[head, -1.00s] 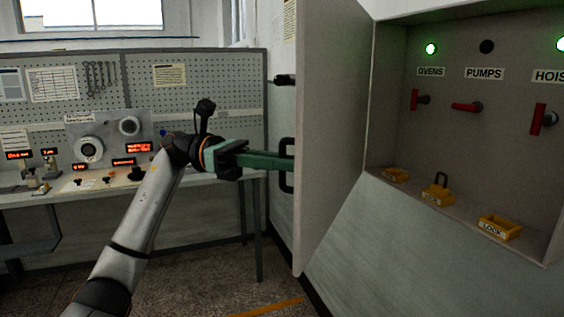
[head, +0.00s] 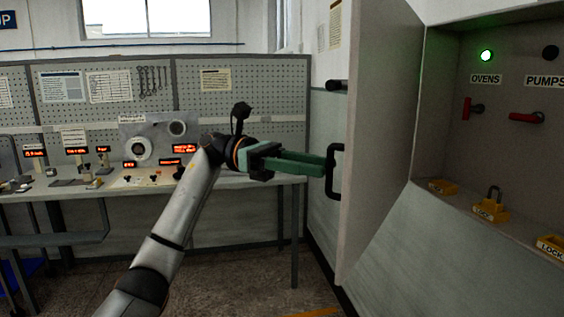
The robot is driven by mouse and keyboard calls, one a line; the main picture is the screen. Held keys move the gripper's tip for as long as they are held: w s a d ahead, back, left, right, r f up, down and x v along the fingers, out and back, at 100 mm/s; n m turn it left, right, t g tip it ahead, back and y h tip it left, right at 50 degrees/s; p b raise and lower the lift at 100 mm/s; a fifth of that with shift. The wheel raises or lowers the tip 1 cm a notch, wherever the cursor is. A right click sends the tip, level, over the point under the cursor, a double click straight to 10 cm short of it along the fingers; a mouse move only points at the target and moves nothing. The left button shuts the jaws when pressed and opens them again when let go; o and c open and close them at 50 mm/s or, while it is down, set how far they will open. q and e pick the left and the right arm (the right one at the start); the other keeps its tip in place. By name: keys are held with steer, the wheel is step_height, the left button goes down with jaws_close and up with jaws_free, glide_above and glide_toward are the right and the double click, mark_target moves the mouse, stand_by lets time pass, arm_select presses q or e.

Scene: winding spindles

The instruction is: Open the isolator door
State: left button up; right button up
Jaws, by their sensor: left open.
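The isolator door (head: 383,130) is a grey panel hinged at the left side of the isolator cabinet. It stands swung well open, and the cabinet interior (head: 500,150) shows. A black door handle (head: 341,172) sits on the door's outer face, to its left. My left gripper (head: 328,164) is open, with its green fingers reaching right to the handle. The fingertips are at the handle; I cannot tell whether they touch it. My right gripper is not in view.
Inside the cabinet are red switches (head: 527,118), a green lamp (head: 486,55) and yellow lock trays (head: 490,212) on the ledge. A workbench (head: 230,182) with instruments and a pegboard stands at the left. Bare floor lies below.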

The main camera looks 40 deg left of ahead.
arm_select(q)
steer(key=s+a, duration=0.1)
steer(key=a, duration=0.8)
steer(key=shift+s+a, duration=0.25)
steer(key=shift+s, duration=0.1)
steer(key=shift+w+d, duration=0.1)
